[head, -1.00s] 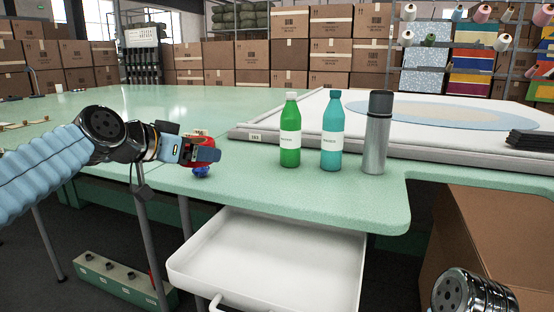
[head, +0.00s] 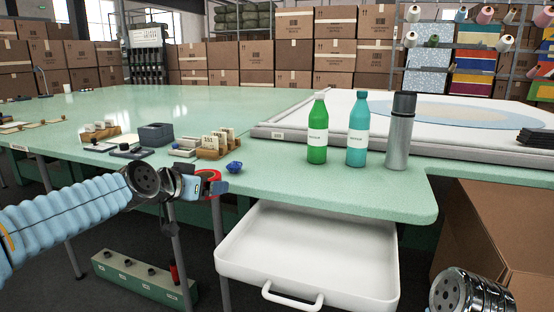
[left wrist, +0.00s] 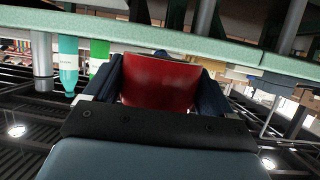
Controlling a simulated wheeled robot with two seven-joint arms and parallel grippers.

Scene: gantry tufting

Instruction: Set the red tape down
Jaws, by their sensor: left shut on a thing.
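The red tape (head: 209,175) is a red roll held in my left gripper (head: 212,185), at the front edge of the green table (head: 400,200) in the head view. In the left wrist view the red tape (left wrist: 160,82) fills the space between the two dark fingers of my left gripper (left wrist: 160,90), which are shut on it. The tape looks held in front of the table edge; I cannot tell its exact height. My right gripper is not in view.
A small blue object (head: 234,167) lies on the table just beyond the tape. A card holder (head: 212,148) and grey box (head: 155,134) stand behind it. Green (head: 317,135) and teal (head: 357,135) bottles and a steel flask (head: 399,135) stand right. An open white drawer (head: 310,270) juts out below.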

